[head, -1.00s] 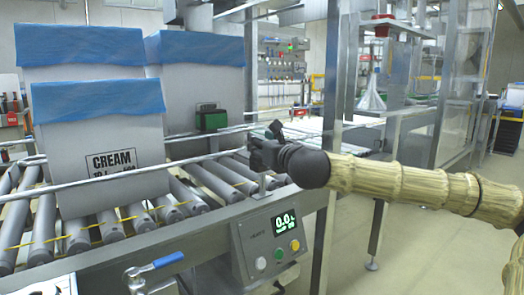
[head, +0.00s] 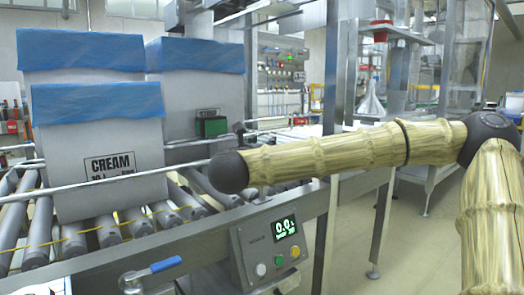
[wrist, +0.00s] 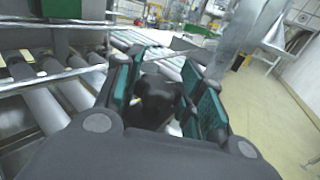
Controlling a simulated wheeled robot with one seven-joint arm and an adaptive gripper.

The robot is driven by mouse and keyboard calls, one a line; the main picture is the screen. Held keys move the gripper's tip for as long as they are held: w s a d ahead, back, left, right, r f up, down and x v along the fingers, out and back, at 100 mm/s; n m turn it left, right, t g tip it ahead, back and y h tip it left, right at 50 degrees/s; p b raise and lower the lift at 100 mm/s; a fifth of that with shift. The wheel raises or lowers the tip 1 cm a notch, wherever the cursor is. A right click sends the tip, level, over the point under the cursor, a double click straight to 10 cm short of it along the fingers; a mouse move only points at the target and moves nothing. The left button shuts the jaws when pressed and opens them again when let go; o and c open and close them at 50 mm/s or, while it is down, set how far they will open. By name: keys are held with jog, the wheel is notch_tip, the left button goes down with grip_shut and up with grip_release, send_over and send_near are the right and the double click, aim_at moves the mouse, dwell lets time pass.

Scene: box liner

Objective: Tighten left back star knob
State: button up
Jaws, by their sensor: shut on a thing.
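In the wrist view a black knob (wrist: 157,98) sits between the teal pads of my gripper (wrist: 165,65). The pads are close on both sides of it, and my gripper is shut on it. The knob's lobes and its clamp are hard to make out. In the head view my gripper is mostly hidden behind the dark round end of my arm, at the guide rail (head: 190,162) on the right of the roller conveyor. A small dark piece shows just above my arm there; I cannot tell whether it is knob or gripper.
Tall white boxes with blue liners, one marked CREAM (head: 106,155), stand on the rollers (head: 140,222). A control box (head: 268,245) with a lit display hangs on the conveyor frame. A blue-handled lever (head: 165,264) is at the front. Open floor lies right.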

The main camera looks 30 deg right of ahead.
jog(key=shift+m+g+h+b, duration=0.85)
jog(key=shift+m+g+b, duration=0.3)
jog(key=shift+g+b, duration=0.4)
jog(key=shift+m+g+h+b, duration=0.85)
jog(key=shift+m+g+b, duration=0.4)
jog(key=shift+g, duration=0.4)
jog(key=shift+m+g+h+b, duration=0.3)
jog(key=shift+m+g+b, duration=0.55)
jog(key=shift+g, duration=0.45)
jog(key=shift+m+g, duration=1.55)
jog(key=shift+g, duration=1.05)
jog(key=shift+m+g, duration=0.9)
jog(key=shift+g, duration=0.4)
jog(key=shift+s+m+g+y, duration=0.1)
jog(key=shift+m+g+y, duration=0.45)
jog(key=shift+g, duration=0.25)
jog(key=o, duration=1)
notch_tip(320, 180, up, 10)
